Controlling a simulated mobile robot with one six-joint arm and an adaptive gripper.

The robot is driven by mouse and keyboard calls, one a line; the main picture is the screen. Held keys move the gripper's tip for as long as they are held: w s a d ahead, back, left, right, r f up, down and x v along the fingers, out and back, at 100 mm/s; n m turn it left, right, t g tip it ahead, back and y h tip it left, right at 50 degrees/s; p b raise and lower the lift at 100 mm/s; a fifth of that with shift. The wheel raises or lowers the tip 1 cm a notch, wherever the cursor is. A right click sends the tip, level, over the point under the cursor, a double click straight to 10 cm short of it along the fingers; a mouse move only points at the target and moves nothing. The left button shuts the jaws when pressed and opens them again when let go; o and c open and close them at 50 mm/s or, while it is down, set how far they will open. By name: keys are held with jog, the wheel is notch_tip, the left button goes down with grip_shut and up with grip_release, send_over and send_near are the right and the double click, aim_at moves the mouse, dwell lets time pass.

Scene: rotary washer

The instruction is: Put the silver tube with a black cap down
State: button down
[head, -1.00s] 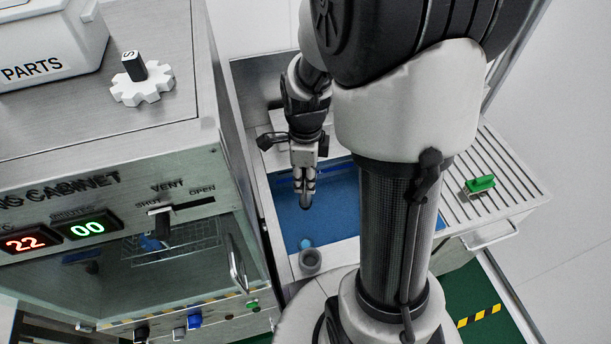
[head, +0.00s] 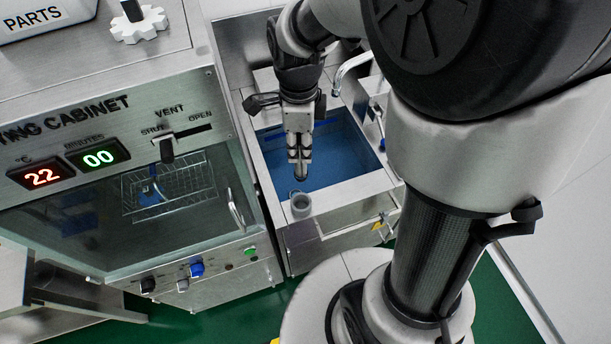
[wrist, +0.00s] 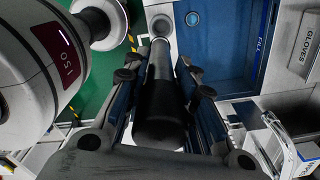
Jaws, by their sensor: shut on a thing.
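The silver tube with a black cap (wrist: 160,70) lies between the fingers of my gripper (wrist: 164,92) in the wrist view. Its black end is nearer the wrist camera and its silver end points away, towards the basin's rim. In the head view my gripper (head: 300,158) points down over the front part of the blue basin (head: 345,150), and only the rounded lower end of the tube (head: 301,173) shows below the fingers. A small grey cup (head: 300,205) stands at the basin's front rim, just below the tube in the picture. I cannot tell the gap between them.
The cabinet (head: 100,125) with a glass front, a wire basket (head: 170,190) inside and a bar handle (head: 236,214) stands close on the left. A tap (head: 350,65) rises behind the basin. A gloves box (wrist: 303,45) shows at the right in the wrist view.

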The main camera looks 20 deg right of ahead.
aim_at(300, 177)
jog(key=f+b, duration=0.1)
jog(key=f, duration=0.3)
jog(key=f+b, duration=0.1)
jog(key=f, duration=0.4)
jog(key=f+b, duration=0.1)
jog(key=f, duration=0.3)
jog(key=shift+w+f, duration=0.25)
jog(key=shift+f, duration=0.15)
jog(key=shift+f+b, duration=0.6)
jog(key=shift+f, duration=1.6)
jog(key=shift+f, duration=0.25)
jog(key=c, duration=1.3)
grip_release()
jog(key=shift+r, duration=0.1)
